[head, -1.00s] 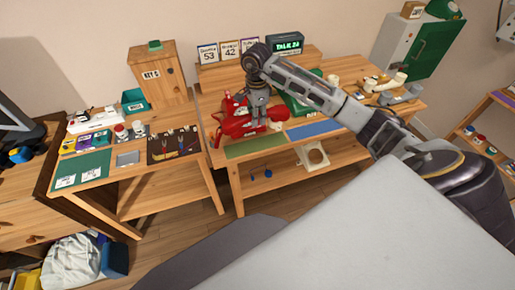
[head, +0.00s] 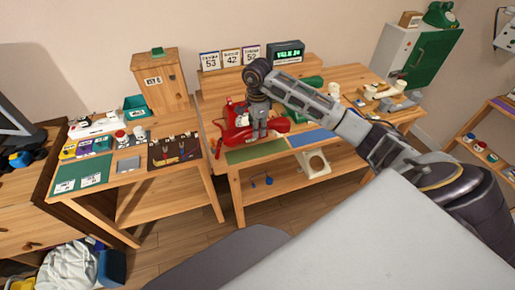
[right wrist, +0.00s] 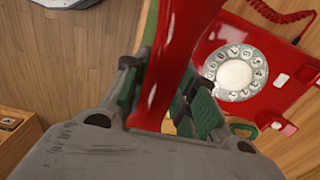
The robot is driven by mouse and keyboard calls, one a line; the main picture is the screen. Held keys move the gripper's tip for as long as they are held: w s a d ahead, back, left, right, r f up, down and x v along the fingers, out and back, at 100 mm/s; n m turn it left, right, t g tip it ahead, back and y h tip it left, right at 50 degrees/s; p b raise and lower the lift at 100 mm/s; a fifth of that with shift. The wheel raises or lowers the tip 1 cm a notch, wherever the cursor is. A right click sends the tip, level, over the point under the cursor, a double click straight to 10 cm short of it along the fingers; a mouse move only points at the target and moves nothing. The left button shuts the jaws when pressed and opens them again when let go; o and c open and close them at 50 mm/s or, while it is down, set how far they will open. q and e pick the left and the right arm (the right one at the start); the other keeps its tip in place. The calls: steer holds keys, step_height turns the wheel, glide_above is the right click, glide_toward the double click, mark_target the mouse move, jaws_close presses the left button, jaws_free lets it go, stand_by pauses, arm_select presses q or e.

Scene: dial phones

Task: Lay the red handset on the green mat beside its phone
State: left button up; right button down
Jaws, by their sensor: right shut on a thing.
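The red phone (head: 236,118) stands on the right-hand table in the head view. Its white dial and red body (right wrist: 262,75) show in the right wrist view. My right gripper (head: 260,132) is shut on the red handset (head: 277,126), which also shows between the fingers in the right wrist view (right wrist: 182,45). The handset is in front of the phone, close to the green mat (head: 256,151) at the table's front edge. I cannot tell whether it touches the mat. My left gripper is not in view.
A blue mat (head: 312,137) lies right of the green mat. A green phone (head: 309,85) stands behind my right arm, and a cream phone (head: 388,90) stands farther right. Number cards (head: 231,57) and a lit display (head: 286,52) stand at the back.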

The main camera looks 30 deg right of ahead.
glide_above(258, 151)
steer(key=shift+w+f, duration=0.1)
steer(key=shift+f, duration=2.7)
steer(key=shift+f, duration=1.85)
steer(key=shift+f, duration=0.15)
steer(key=c, duration=1.1)
jaws_free()
steer(key=shift+c, duration=0.2)
steer(key=shift+r, duration=6.1)
